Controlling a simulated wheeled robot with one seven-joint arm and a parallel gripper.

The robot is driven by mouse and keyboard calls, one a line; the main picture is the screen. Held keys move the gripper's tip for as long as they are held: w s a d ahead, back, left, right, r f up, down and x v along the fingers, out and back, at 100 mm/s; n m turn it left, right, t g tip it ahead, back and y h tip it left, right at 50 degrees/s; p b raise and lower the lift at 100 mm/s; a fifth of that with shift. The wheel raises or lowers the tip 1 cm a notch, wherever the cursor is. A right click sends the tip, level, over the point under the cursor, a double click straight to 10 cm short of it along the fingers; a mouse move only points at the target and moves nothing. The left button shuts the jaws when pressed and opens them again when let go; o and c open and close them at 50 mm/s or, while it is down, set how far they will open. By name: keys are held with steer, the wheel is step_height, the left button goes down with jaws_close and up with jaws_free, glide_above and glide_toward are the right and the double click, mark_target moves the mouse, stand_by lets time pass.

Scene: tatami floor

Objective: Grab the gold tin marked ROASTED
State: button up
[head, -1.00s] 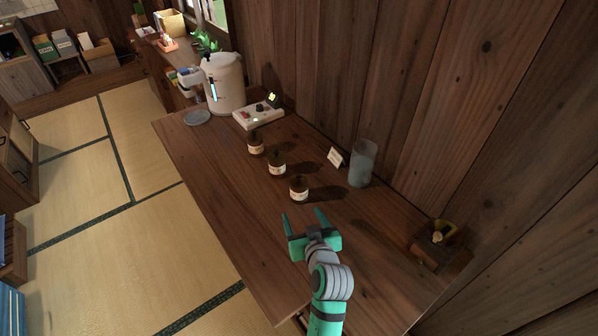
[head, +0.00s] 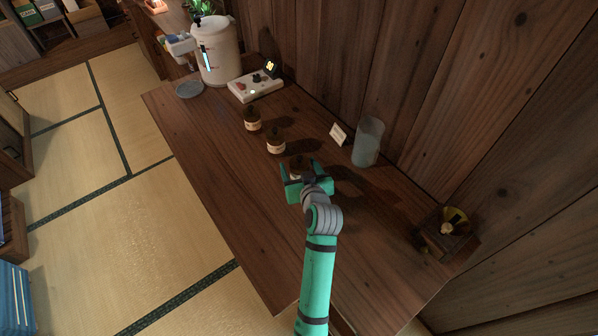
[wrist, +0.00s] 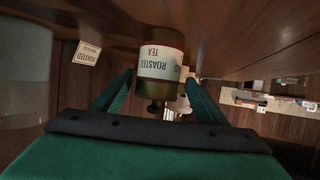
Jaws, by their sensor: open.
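A dark gold tin (head: 297,163) with a cream label stands nearest of three in a row on the wooden table. In the wrist view, which is upside down, its label (wrist: 160,66) reads ROASTED TEA. My gripper (head: 301,168) is open, with one finger on each side of this tin; contact cannot be told. My gripper partly hides the tin in the head view. Two similar tins, a middle one (head: 275,142) and a farther one (head: 252,121), stand beyond it with labels too small to read.
A small card (head: 338,134) marked ROASTED in the wrist view (wrist: 86,53) and a clear cylinder (head: 368,143) stand to the right. A white dispenser (head: 217,55) and a control box (head: 256,88) are at the back. A wooden box (head: 447,236) is at right.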

steer(key=x, duration=0.4)
steer(key=shift+w+d+f, duration=0.1)
steer(key=shift+w+f, duration=0.15)
steer(key=shift+w, duration=0.1)
steer(key=shift+c, duration=0.7)
steer(key=shift+r, duration=0.1)
steer(key=c, duration=1.2)
